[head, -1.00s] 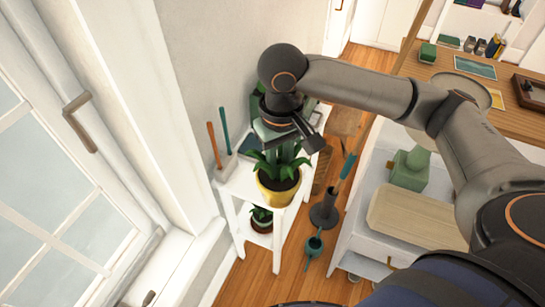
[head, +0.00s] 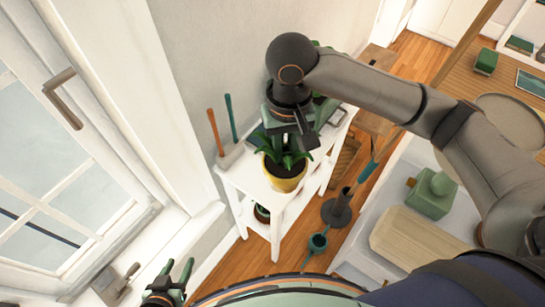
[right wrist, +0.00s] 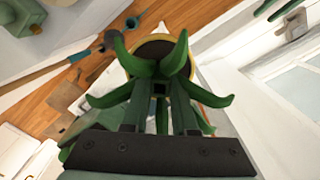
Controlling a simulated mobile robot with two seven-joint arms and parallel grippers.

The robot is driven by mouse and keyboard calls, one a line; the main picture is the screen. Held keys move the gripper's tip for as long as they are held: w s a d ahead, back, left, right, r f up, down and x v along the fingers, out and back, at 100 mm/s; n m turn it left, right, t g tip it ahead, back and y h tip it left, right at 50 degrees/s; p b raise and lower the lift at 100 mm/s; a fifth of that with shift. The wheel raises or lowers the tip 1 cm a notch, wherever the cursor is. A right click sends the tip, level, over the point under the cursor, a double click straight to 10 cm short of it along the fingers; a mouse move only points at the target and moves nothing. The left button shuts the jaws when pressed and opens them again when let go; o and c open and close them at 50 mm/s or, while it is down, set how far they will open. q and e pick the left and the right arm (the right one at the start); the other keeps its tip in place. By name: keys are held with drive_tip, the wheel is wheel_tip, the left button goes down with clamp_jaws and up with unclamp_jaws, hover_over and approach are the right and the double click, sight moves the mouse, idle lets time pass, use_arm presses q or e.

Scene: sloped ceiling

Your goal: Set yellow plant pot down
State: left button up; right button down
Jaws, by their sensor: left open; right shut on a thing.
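The yellow plant pot (head: 287,181) with dark soil and a green leafy plant (head: 285,156) is over the top of the white plant stand (head: 240,180), near its front end. It looks upright; I cannot tell whether its base touches the top. My right gripper (head: 289,138) reaches down from above and is shut on the plant, above the pot. In the right wrist view, its fingers (right wrist: 160,112) are among the leaves (right wrist: 150,62), with a sliver of yellow rim beyond. My left gripper (head: 172,276) is open and empty at the bottom left, well apart from the pot.
A window (head: 60,180) is at left.

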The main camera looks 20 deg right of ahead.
drive_tip(key=s+a+f, duration=0.1)
drive_tip(key=a, duration=0.6)
drive_tip(key=w+d+f+b, duration=0.1)
drive_tip(key=w+d+f, duration=0.7)
drive_tip(key=f, duration=0.5)
drive_tip(key=shift+w+d+m, duration=0.35)
drive_tip(key=shift+w+m, duration=0.05)
drive_tip(key=shift+w, duration=0.85)
drive_tip(key=c, duration=1.2)
unclamp_jaws()
drive_tip(key=shift+f, duration=0.2)
drive_tip(key=o, duration=0.5)
